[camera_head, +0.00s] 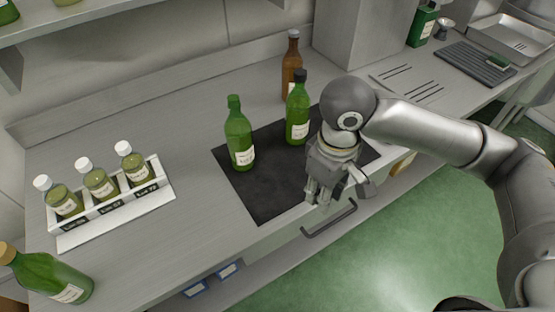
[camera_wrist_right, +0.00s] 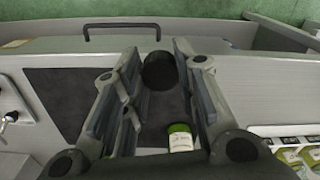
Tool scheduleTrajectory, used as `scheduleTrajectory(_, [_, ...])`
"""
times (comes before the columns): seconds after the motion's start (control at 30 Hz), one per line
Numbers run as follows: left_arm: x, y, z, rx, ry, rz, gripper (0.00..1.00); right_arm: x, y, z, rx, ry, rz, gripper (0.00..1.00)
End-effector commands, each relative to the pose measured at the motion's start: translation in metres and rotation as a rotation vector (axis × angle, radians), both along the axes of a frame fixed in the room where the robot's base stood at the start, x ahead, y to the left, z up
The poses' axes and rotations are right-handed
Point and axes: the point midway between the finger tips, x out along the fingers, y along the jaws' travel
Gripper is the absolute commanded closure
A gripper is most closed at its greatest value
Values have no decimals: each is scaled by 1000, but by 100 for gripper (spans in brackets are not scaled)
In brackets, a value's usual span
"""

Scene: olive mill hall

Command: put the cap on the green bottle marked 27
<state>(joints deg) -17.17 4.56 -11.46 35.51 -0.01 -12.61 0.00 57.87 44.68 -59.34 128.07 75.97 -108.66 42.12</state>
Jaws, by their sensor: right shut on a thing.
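My right gripper (camera_head: 322,192) is over the front of the dark mat (camera_head: 262,193). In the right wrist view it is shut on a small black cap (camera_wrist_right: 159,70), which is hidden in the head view. A green bottle (camera_head: 238,138) stands upright on the mat with no dark cap on its neck. A second green bottle (camera_head: 298,112), with a black top, stands at the mat's back, close to my right arm. Part of a green bottle with a pale label shows in the wrist view (camera_wrist_right: 180,138). The label numbers are too small to read. My left gripper is not in view.
A brown bottle (camera_head: 291,66) stands behind the mat. A white rack (camera_head: 151,199) with white-capped sample bottles is at left, and another green bottle (camera_head: 55,277) is at the front left. A drainer (camera_head: 474,66) and metal tray lie at back right. The counter between rack and mat is clear.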

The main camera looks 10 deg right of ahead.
Motion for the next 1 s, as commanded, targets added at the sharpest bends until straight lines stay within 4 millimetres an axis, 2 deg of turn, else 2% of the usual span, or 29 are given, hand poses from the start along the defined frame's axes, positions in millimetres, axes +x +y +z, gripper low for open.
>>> scheduleTrajectory(0.2, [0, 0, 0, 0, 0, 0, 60, 0, -17, 0, -2, 0, -345, 81])
scheduleTrajectory(0.4, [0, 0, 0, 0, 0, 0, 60, 0, -24, 0, -1, -1, -542, 81])
scheduleTrajectory(0.73, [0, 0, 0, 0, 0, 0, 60, 0, -25, 0, 0, 0, -576, 81])
scheduleTrajectory(0.77, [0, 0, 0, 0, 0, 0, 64, 0, -25, 0, 0, 0, -575, 81])
scheduleTrajectory(1.0, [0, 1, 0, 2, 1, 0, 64, 0, -25, 0, 0, 0, -574, 81])
